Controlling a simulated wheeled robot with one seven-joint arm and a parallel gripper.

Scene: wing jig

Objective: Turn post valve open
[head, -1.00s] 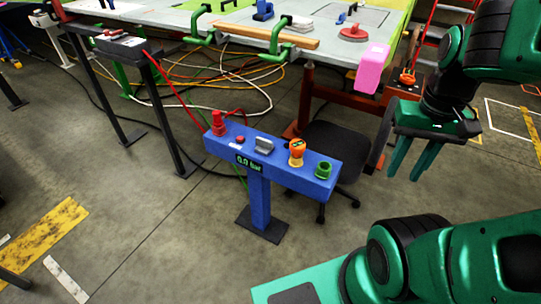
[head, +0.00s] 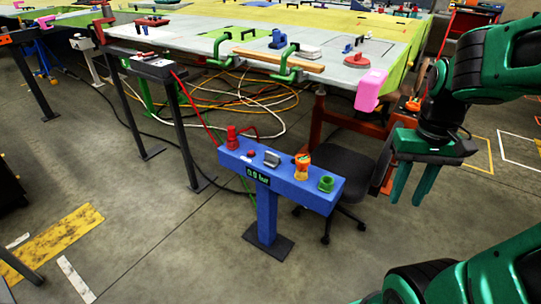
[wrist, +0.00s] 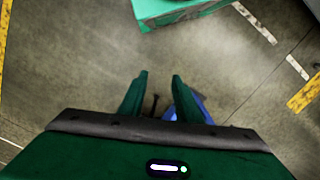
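A blue post (head: 268,215) stands on a dark floor plate and carries a blue crossbar with a small display that seems to read 0.0 bar. Along the bar's top sit a red fitting (head: 232,137), a small red button, a grey block-like handle (head: 272,158), an orange knob (head: 302,166) and a green fitting (head: 326,183). I cannot tell for sure which is the valve. My gripper (head: 408,203) points down, right of the bar and apart from it. Its fingers are apart and empty. In the wrist view my gripper (wrist: 159,77) partly hides a blue piece (wrist: 197,104), seemingly the post.
A large worktable (head: 340,75) with clamps and a pink block (head: 370,90) is behind the post. A black chair (head: 335,155) stands close behind the bar's right end. Hoses lie on the floor behind. The floor in front of the post is clear.

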